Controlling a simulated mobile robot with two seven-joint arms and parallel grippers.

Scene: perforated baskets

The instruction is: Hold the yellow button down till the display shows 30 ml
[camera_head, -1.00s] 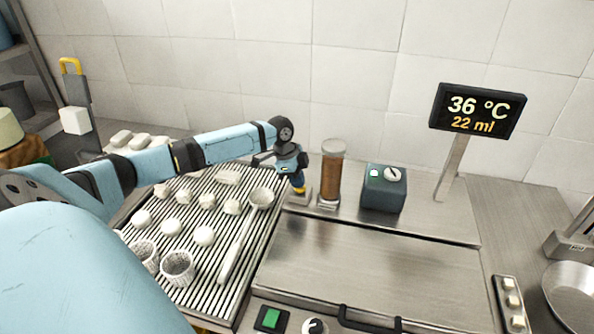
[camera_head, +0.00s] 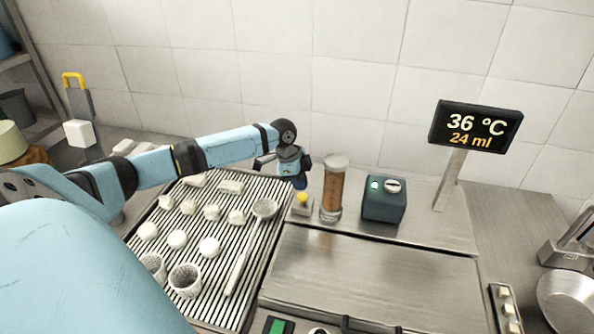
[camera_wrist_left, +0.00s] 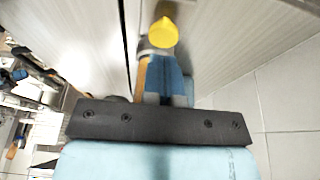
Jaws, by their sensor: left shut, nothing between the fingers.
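The yellow button (camera_head: 302,197) sits on a small block left of the cylinder and also shows in the left wrist view (camera_wrist_left: 163,32). My left gripper (camera_head: 299,182) is shut and empty, pointing down just above and behind the button. Its blue fingertips (camera_wrist_left: 164,66) lie close to the button in the wrist view. The button's top is in plain sight; it looks clear of the fingertips, but a light touch is hard to rule out. The display (camera_head: 475,127) reads 36 °C and 24 ml. My right gripper is not in view.
A clear cylinder of amber liquid (camera_head: 333,190) stands close right of the button, with a dark box (camera_head: 384,206) beyond it. A ribbed drain rack (camera_head: 208,270) holds white lumps, a ladle (camera_head: 245,250) and perforated baskets (camera_head: 185,280). The steel lid (camera_head: 370,275) in front is bare.

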